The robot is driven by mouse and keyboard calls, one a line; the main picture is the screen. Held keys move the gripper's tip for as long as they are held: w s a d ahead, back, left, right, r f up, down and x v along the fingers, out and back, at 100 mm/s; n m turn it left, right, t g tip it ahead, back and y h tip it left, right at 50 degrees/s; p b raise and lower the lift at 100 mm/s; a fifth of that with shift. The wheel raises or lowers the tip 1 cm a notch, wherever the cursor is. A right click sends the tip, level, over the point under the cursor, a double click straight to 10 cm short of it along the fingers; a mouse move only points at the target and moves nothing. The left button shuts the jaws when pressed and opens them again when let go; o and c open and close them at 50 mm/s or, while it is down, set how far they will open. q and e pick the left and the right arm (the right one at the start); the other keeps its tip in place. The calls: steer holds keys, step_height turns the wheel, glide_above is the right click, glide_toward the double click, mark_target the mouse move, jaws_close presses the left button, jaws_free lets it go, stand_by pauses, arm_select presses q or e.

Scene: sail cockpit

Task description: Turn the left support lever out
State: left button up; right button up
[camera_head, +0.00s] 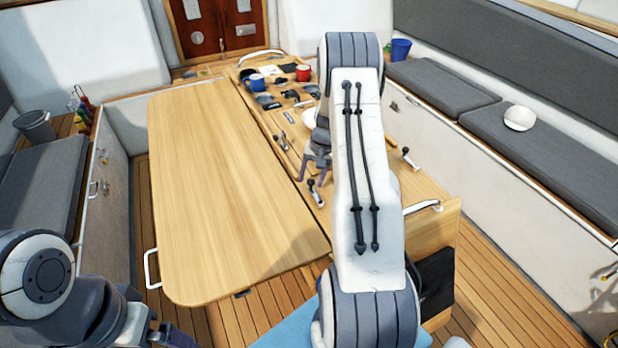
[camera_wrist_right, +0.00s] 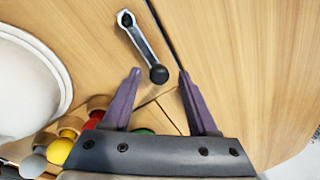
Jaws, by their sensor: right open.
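A small metal lever with a black knob (camera_head: 317,197) lies on the wooden table's middle section, beside the seam with the left leaf (camera_head: 220,190). The lever (camera_wrist_right: 144,42) also shows in the right wrist view, its knob toward my fingers. My right gripper (camera_head: 315,181) is open just above and beside this lever's knob. In the wrist view the gripper (camera_wrist_right: 160,73) has its two purple fingers spread, with the knob between their tips in the picture; no contact is visible. A similar lever (camera_head: 283,144) sits farther back along the seam. My left gripper is mostly cut off at the lower left.
Cups, including a red one (camera_head: 303,73), and small items fill the table's far end. My right arm hides part of the table. The left leaf is clear.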

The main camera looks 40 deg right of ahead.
jaws_close()
steer(key=shift+w+r, duration=0.1)
stand_by(1.2)
